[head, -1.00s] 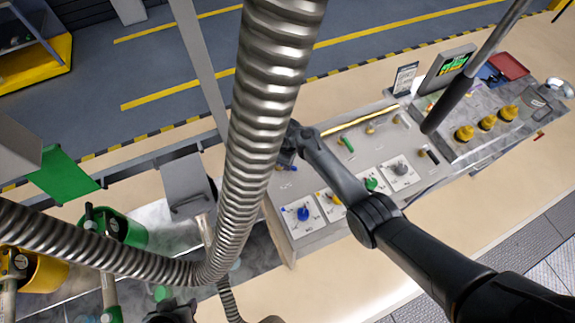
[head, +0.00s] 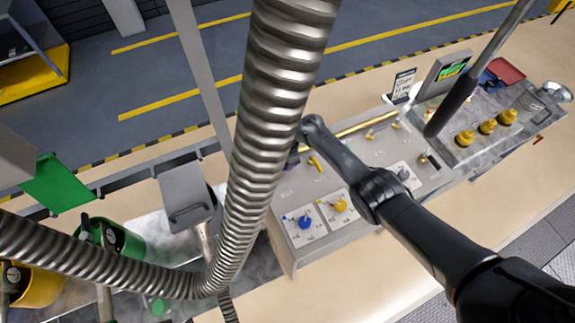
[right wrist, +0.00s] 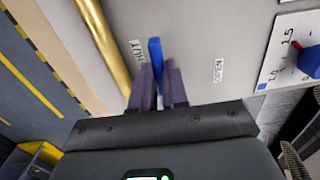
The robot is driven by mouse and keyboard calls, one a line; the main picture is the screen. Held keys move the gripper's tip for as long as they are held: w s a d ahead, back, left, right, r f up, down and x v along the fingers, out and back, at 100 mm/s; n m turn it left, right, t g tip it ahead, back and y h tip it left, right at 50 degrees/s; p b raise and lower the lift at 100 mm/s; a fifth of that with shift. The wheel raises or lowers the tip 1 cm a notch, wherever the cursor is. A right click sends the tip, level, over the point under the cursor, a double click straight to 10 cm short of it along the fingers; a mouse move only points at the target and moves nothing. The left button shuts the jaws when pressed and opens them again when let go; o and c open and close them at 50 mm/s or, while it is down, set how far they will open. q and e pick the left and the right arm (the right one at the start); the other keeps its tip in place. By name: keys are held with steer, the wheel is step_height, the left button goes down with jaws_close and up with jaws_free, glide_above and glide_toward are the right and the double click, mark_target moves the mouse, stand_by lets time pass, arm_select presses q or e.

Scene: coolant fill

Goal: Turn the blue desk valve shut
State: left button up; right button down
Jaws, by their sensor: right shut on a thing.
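The blue valve handle (right wrist: 155,50) stands up between my fingers in the right wrist view. A small white label (right wrist: 137,55), which seems to read SHUT, lies close on its left. A second label (right wrist: 218,72) lies further off on the right. My right gripper (right wrist: 160,74) is shut on the blue handle, with the handle's end sticking out past the fingertips. In the head view the metal hose hides this valve and most of the gripper. My left gripper is not in view.
A blue dial knob (head: 305,223) and a yellow dial knob (head: 340,206) sit on the desk panel. A yellow lever (head: 316,163) is nearby. A brass pipe (right wrist: 103,42) runs beside the valve. The ribbed metal hose (head: 270,120) hangs across the head view.

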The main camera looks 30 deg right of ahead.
steer(key=shift+n, duration=0.3)
steer(key=c, duration=1.1)
jaws_free()
steer(key=shift+w, duration=0.1)
steer(key=shift+c, duration=0.2)
steer(key=shift+r, duration=0.55)
step_height(320, 180, up, 10)
steer(key=p, duration=0.3)
steer(key=shift+f, duration=0.15)
